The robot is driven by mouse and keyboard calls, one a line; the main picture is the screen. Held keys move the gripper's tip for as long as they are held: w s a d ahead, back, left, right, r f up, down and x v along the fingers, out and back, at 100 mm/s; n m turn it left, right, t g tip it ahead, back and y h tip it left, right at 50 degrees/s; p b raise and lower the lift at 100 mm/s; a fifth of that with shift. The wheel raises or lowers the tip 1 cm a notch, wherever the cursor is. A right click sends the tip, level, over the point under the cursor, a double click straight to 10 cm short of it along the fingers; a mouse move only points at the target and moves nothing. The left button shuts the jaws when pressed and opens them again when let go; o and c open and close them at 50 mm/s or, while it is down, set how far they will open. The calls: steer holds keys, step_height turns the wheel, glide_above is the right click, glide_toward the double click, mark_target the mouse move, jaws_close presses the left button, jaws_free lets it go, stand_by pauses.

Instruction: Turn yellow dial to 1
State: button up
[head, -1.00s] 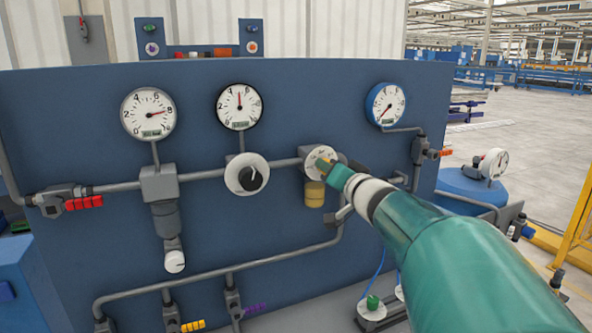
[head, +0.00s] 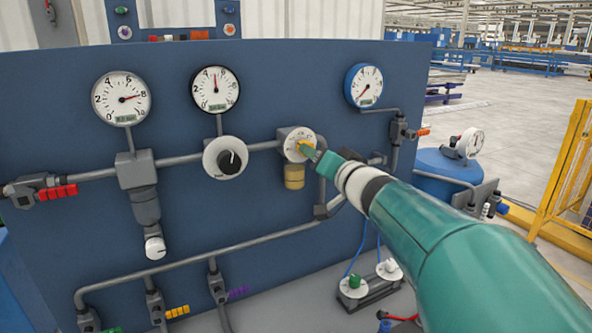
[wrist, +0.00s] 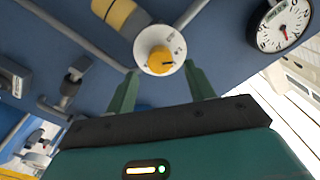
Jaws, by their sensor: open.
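The yellow dial (wrist: 160,59) is a round knob on a white round plate (wrist: 146,46) in the wrist view. In the head view the yellow dial (head: 304,147) shows partly, just beyond my gripper tip. My gripper (head: 318,158) is open in front of it. In the wrist view the fingers of my gripper (wrist: 160,68) stand apart, on either side below the dial. I cannot tell whether they touch it.
A black dial (head: 231,162) on a white plate is left of the yellow one. A yellow-brown cylinder (head: 294,178) hangs below the plate. Grey pipes (head: 180,160) run across the blue panel (head: 90,220). Three gauges are above, including a blue-rimmed gauge (head: 364,85).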

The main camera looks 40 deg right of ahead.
steer(key=v, duration=0.9)
steer(key=shift+s, duration=0.35)
steer(key=shift+a, duration=0.1)
steer(key=w+a+f+n+g, duration=0.1)
steer(key=w+a+f+g, duration=0.25)
steer(key=a, duration=0.25)
steer(key=w+a+f+n+g, duration=0.2)
steer(key=w+a+f, duration=0.1)
steer(key=a+f, duration=0.3)
steer(key=s+a+f+n+g+y, duration=0.2)
steer(key=s+a+f+n+g, duration=0.1)
steer(key=a, duration=0.7)
steer(key=s+a+f+n+g+y, duration=0.3)
steer(key=a+f, duration=0.3)
steer(key=a, duration=0.4)
steer(key=shift+s+a+f+n+y, duration=0.15)
steer(key=shift+s+f+n+y, duration=0.25)
steer(key=shift+n, duration=0.4)
steer(key=shift+r, duration=0.15)
